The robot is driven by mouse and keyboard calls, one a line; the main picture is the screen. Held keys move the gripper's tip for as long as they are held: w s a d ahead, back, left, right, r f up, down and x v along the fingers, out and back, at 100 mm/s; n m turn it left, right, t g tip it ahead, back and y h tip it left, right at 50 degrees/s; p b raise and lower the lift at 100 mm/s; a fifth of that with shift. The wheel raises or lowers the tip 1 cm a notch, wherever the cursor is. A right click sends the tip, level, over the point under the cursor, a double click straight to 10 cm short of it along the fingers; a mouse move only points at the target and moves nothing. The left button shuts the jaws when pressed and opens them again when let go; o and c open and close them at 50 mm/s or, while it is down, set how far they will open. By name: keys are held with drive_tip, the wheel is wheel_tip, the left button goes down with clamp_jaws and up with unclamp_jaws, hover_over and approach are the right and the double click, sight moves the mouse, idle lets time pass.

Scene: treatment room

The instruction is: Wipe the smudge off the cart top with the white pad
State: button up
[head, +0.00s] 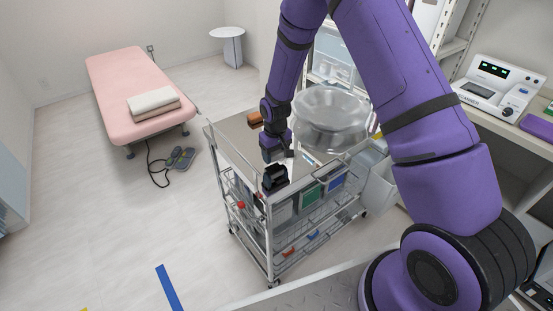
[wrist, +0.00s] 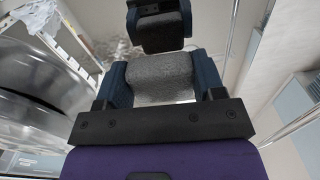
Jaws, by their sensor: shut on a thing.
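My gripper (head: 279,154) hangs low over the near part of the steel cart top (head: 236,132). In the wrist view its two blue-grey fingers (wrist: 162,84) are shut on a rough-textured block, which I take to be the pad (wrist: 160,72); it looks grey with a pale lower edge. In the head view the pad is mostly hidden by the gripper. I cannot tell whether it touches the cart top.
The cart has raised rails.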

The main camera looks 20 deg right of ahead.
drive_tip(key=shift+r, duration=2.65)
